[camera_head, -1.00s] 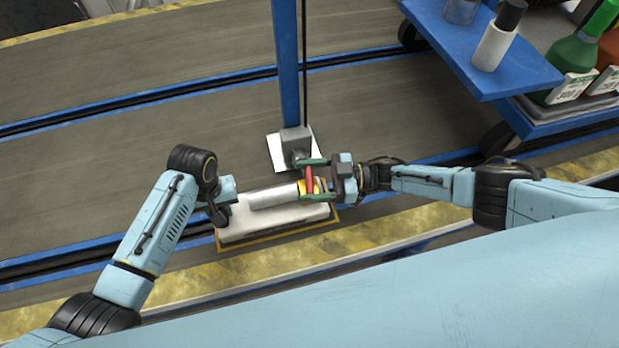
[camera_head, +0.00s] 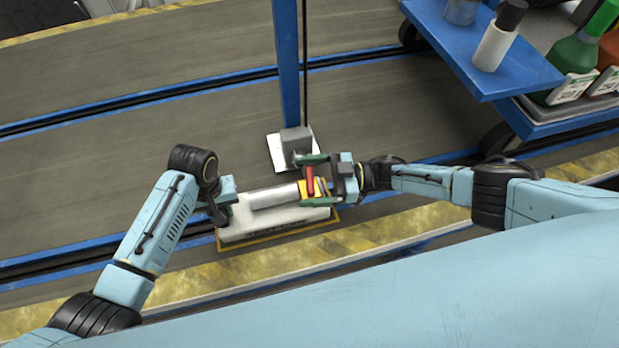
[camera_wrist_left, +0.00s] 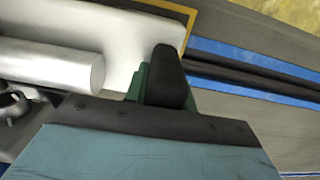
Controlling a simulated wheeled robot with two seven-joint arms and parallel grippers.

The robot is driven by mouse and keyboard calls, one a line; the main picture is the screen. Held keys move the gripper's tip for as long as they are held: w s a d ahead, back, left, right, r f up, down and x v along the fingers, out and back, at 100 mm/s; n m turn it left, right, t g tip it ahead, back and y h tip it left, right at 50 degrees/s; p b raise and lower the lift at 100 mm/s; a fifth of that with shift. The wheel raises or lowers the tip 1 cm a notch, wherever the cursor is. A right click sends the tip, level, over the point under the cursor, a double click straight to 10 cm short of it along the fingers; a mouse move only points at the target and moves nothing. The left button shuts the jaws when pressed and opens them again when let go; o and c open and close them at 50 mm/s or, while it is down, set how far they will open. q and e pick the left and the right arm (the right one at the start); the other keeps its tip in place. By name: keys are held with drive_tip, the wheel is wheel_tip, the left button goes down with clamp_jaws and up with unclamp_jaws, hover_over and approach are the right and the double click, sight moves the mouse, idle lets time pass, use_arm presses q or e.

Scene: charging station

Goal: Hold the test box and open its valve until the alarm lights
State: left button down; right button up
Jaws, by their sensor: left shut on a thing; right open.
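The white test box (camera_head: 265,225) with a white cylinder (camera_head: 274,196) on its top sits at the middle of the head view. The red valve handle (camera_head: 310,182) is at the box's right end, beside a yellow part. My left gripper (camera_head: 222,208) is at the box's left end, shut on it; its fingers are mostly hidden by the wrist in the head view.
A blue post (camera_head: 287,70) with a grey block on a white plate stands just behind the box. A blue cart (camera_head: 490,80) with bottles is at the upper right. A yellow worn strip (camera_head: 400,228) runs in front. The grey floor at the left is clear.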

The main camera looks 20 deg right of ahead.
drive_tip(key=s+d, duration=0.2)
drive_tip(key=d, duration=0.9)
drive_tip(key=shift+d, duration=0.35)
idle(0.4)
